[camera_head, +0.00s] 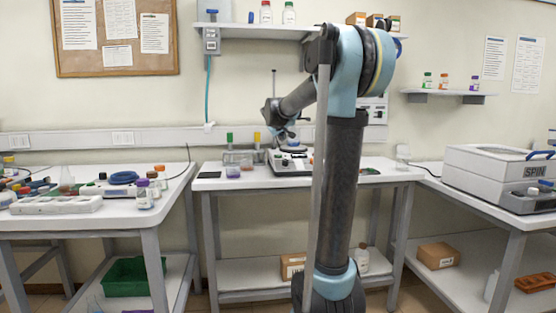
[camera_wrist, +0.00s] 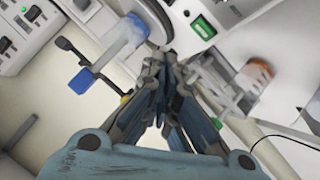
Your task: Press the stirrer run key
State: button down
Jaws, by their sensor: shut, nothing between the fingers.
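The stirrer (camera_head: 290,161) is a low white-and-grey unit with a dark front panel on the middle bench. In the wrist view, a white housing with a lit green display (camera_wrist: 202,27) lies just beyond my fingertips and appears to be the stirrer. I cannot clearly make out the run key. My gripper (camera_head: 287,136) is above the stirrer, pointing down. In the wrist view my gripper (camera_wrist: 163,52) is shut and empty, its tips close to the housing's edge. I cannot tell whether they touch it.
A blue-ended clamp-like part (camera_wrist: 82,80) is left of my fingers; a blurred clear vessel with brown contents (camera_wrist: 256,73) is right. A knobbed panel (camera_wrist: 15,35) is at upper left.

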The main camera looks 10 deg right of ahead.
aim_at(277, 156)
jog(key=w, duration=0.1)
jog(key=w+r, duration=0.1)
jog(key=w+a, duration=0.1)
jog(key=shift+r+n+t, duration=0.2)
jog(key=shift+n+t, duration=0.1)
jog(key=shift+w+f, duration=0.5)
jog(key=shift+f, duration=0.9)
jog(key=shift+w+f, duration=0.45)
jog(key=shift+f, duration=0.9)
jog(key=shift+w+f, duration=0.5)
jog(key=shift+f, duration=0.9)
jog(key=shift+f, duration=0.2)
jog(key=shift+w+f, duration=0.1)
jog(key=shift+f, duration=0.05)
jog(key=shift+w+f, duration=0.15)
jog(key=shift+f, duration=0.2)
jog(key=shift+s+r, duration=0.3)
jog(key=shift+r, duration=0.45)
